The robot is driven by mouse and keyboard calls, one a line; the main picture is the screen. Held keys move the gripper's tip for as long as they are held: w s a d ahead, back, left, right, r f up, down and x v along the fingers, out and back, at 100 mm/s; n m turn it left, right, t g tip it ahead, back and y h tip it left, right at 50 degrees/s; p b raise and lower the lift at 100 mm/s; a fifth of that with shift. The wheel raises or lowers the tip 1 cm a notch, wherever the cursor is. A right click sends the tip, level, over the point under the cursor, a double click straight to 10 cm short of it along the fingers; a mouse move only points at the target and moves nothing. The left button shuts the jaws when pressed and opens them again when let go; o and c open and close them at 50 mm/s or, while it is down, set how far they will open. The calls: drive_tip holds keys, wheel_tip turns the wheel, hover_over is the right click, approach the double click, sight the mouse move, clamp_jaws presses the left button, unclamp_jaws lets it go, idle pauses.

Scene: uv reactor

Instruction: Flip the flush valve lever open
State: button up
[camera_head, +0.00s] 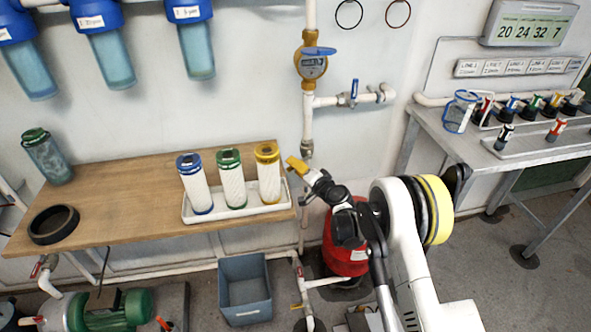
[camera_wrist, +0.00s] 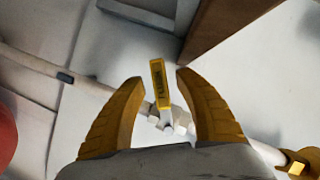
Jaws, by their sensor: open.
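In the wrist view, a flat yellow lever (camera_wrist: 158,82) with dark lettering stands out from a small valve on a white pipe. The lettering is too small to read surely. My gripper (camera_wrist: 160,79) is open, with one yellow finger on each side of the lever in the picture. The fingers look apart from it; I cannot tell how far beyond them it lies. In the head view my gripper (camera_head: 298,166) is at the right end of the wooden bench, near the vertical pipe. I cannot pick out the same lever surely there.
The wooden bench (camera_head: 120,205) holds a white tray (camera_head: 240,212) with three filter cartridges close left of my gripper. A red tank (camera_head: 345,240) stands below my arm. White pipe (camera_wrist: 35,65) crosses the wrist view. A blue-grey bin (camera_head: 245,290) is on the floor.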

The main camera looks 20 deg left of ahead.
drive_tip(key=shift+w+a, duration=0.15)
drive_tip(key=shift+c, duration=0.5)
clamp_jaws()
